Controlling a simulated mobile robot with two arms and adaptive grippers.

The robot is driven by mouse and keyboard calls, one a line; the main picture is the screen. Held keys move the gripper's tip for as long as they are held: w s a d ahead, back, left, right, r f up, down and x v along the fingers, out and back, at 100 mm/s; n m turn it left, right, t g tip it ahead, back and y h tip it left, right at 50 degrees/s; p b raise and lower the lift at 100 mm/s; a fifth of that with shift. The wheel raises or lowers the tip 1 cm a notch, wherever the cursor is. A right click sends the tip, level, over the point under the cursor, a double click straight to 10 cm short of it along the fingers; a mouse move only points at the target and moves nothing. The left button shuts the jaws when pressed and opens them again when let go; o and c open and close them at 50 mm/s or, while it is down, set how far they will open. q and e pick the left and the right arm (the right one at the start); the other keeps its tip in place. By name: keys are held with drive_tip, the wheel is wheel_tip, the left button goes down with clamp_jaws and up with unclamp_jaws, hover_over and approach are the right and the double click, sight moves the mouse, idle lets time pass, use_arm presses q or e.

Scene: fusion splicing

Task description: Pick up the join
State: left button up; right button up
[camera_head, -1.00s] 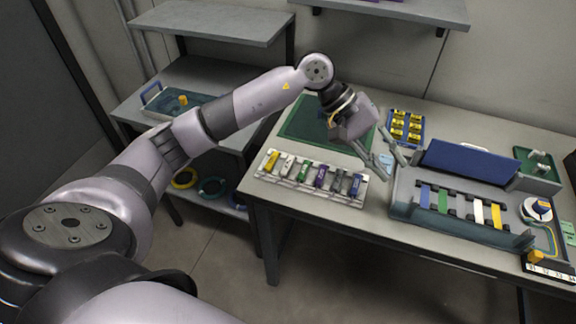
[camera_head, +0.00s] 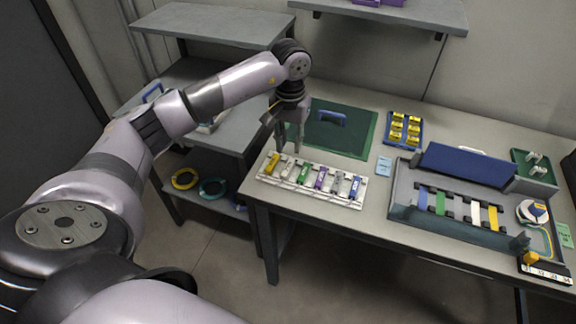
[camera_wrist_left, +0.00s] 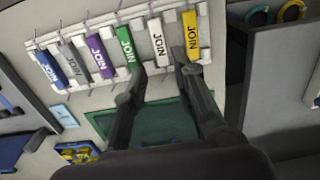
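A white rack (camera_head: 262,177) on the table's near left holds several joins in a row: yellow (camera_head: 272,163), white (camera_head: 288,168), green (camera_head: 304,173), purple (camera_head: 320,178), grey (camera_head: 337,183) and blue (camera_head: 354,187). My left gripper (camera_head: 289,150) points down just behind the rack's left end. Its fingers are apart with nothing between them. In the left wrist view the white join (camera_wrist_left: 158,42) lies ahead of the gap between the fingertips, with the green join (camera_wrist_left: 125,46) and yellow join (camera_wrist_left: 191,35) to either side. My right gripper is not in view.
A green mat (camera_head: 350,140) with a blue handle (camera_head: 332,117) lies behind the rack. A grey tray (camera_head: 405,190) with coloured pieces stands to the right, near a blue holder with yellow parts (camera_head: 405,128). A grey shelf (camera_head: 215,25) stands at the left.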

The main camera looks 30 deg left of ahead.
sight(288, 166)
use_arm(q)
wheel_tip(288, 166, down, 2)
drive_tip(key=shift+f, duration=0.15)
drive_tip(key=f+p, duration=0.1)
drive_tip(key=f, duration=0.1)
drive_tip(key=s+f+p, duration=0.1)
drive_tip(key=f, duration=0.1)
drive_tip(key=shift+w+f, duration=0.15)
drive_tip(key=shift+f, duration=0.45)
drive_tip(key=shift+c, duration=0.5)
clamp_jaws()
